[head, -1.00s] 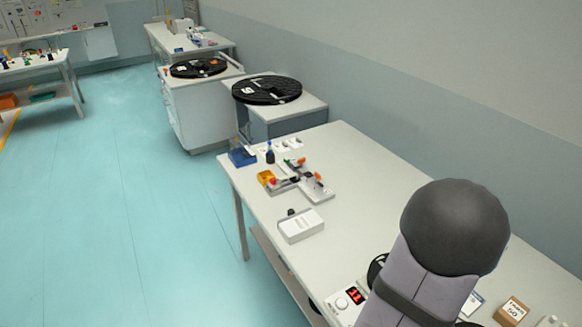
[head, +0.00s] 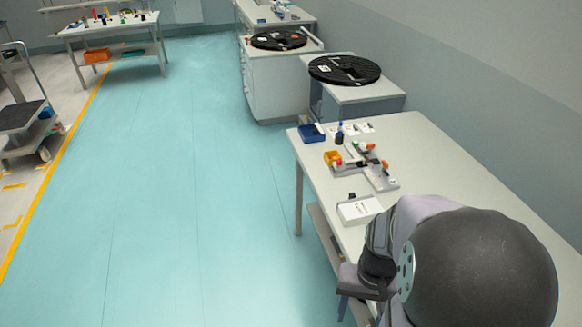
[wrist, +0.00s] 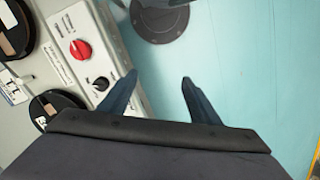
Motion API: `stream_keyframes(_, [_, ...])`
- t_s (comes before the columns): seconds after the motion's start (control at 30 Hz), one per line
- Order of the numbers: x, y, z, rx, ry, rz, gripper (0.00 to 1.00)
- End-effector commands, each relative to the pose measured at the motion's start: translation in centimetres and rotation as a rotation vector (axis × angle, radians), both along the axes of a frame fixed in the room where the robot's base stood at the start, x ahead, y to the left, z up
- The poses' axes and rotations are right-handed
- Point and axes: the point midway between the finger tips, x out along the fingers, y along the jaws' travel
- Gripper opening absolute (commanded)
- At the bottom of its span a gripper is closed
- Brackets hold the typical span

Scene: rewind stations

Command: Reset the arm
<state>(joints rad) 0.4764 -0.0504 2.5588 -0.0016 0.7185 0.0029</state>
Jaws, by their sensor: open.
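My arm (head: 480,265) shows at the lower right of the head view, a large dark rounded joint with grey links. My gripper (wrist: 155,80) is open and empty in the wrist view, its two dark blue fingers well apart. The fingers point over the teal floor beside a white control box (wrist: 90,62) with a red knob and a black knob. The left finger overlaps the box's edge in the picture; I cannot tell if they touch. In the head view the wrist is by the table's left edge, partly hidden by my arm.
Black reels (head: 344,69) sit on cabinets behind. A cart (head: 30,125) stands far left. The floor (head: 190,200) between is clear.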

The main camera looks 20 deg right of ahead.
Motion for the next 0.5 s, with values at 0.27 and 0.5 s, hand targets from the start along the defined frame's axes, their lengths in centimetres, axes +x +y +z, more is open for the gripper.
stream_keyframes(0.27, [3.4, 6.6, 1.7, -0.023, -0.075, 0.346, 0.57])
stream_keyframes(0.5, [3.7, 9.3, 1.8, -0.021, -0.084, 0.467, 0.57])
